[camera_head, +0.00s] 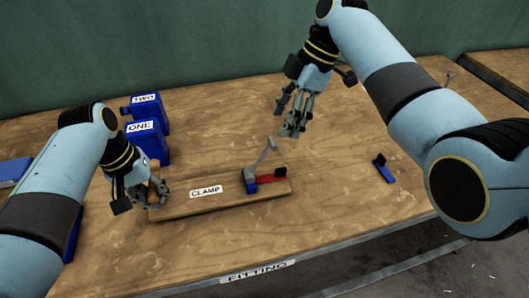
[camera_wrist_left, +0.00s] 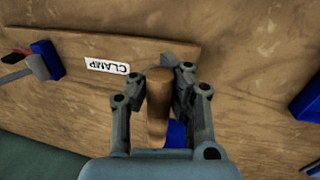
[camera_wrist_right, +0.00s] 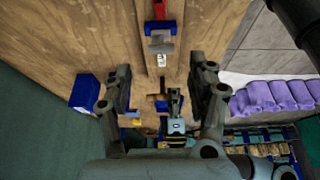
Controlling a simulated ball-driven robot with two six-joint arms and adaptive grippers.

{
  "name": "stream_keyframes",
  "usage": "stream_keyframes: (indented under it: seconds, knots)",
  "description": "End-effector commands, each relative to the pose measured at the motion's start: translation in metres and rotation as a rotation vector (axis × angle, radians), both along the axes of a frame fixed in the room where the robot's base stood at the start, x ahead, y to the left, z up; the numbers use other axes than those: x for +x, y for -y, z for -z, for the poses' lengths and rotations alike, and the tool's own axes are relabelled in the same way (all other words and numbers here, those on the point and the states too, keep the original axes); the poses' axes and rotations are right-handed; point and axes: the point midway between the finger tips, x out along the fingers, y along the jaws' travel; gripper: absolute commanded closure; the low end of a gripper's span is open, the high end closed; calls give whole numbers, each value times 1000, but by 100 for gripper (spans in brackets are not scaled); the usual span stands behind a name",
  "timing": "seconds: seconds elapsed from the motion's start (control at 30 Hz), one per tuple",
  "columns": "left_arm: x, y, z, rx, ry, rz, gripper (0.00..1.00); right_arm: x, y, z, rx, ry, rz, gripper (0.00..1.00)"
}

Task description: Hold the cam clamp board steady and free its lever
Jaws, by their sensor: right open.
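The cam clamp board (camera_head: 230,203) is a long wooden strip labelled CLAMP, flat on the table. Near its right end are a blue clamp body (camera_head: 250,182) and a red part (camera_head: 273,178); a grey lever (camera_head: 265,152) slants up from there. My left gripper (camera_head: 157,200) is at the board's left end, its fingers closed around an upright wooden post (camera_wrist_left: 158,105). My right gripper (camera_head: 291,130) is open and empty, above and behind the lever, apart from it. In the right wrist view the lever (camera_wrist_right: 161,46) lies beyond the open fingers.
Blue boxes labelled TWO (camera_head: 147,115) and ONE (camera_head: 150,148) stand behind my left gripper. A small blue and black item (camera_head: 384,170) lies right of the board. The table's front edge bears a FITTING label (camera_head: 258,271). Bare table surrounds the board's right end.

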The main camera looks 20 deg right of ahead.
Motion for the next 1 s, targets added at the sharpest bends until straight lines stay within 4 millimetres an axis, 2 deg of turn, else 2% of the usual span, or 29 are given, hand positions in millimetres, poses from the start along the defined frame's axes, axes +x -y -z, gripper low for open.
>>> stream_keyframes:
  seconds: [0.3, 0.5, 0.9, 1.0]
  knots:
    - [1, 0, -1, 0, 1, 0, 100, -1, -20, 47, 0, -3, 0, 42]
    - [1, 0, -1, 0, 1, 0, 100, -1, -27, 64, 0, -2, 0, 42]
    - [1, 0, -1, 0, 1, 0, 100, 0, -29, 70, -1, 0, 0, 42]
    - [1, 0, -1, 0, 1, 0, 100, 0, -29, 70, -1, 0, 0, 53]
